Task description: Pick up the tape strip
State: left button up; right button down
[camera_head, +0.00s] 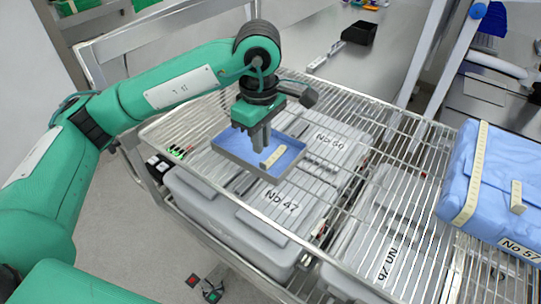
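A short cream tape strip (273,156) lies in a shallow grey tray with a blue lining (233,158) on the wire shelf. My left gripper (261,148) points down over this tray, just left of the strip. Its two dark fingers look close together, and I cannot tell whether there is a gap between them or whether they touch the strip. A blue wrapped package (500,175) at the right, labelled No 57, has a long cream tape band and a short cream strip on it. My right gripper is not in view.
The wire shelf (385,150) has free room right of the tray. Grey lidded boxes with No labels (225,215) sit beneath it. A metal rail (160,30) runs behind my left arm. A black bin (359,33) stands on the far counter.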

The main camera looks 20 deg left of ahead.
aim_at(261, 162)
pick_arm(q)
jog(key=shift+f, duration=0.25)
jog(key=shift+f+p, duration=0.35)
jog(key=shift+p, duration=0.2)
notch_tip(261, 162, down, 4)
jog(key=p, duration=0.2)
jog(key=shift+a+r+p, duration=0.1)
jog(key=shift+a+p, duration=0.05)
jog(key=shift+p, duration=0.15)
jog(key=shift+f, duration=0.45)
grip_shut()
jog(key=shift+r, duration=0.15)
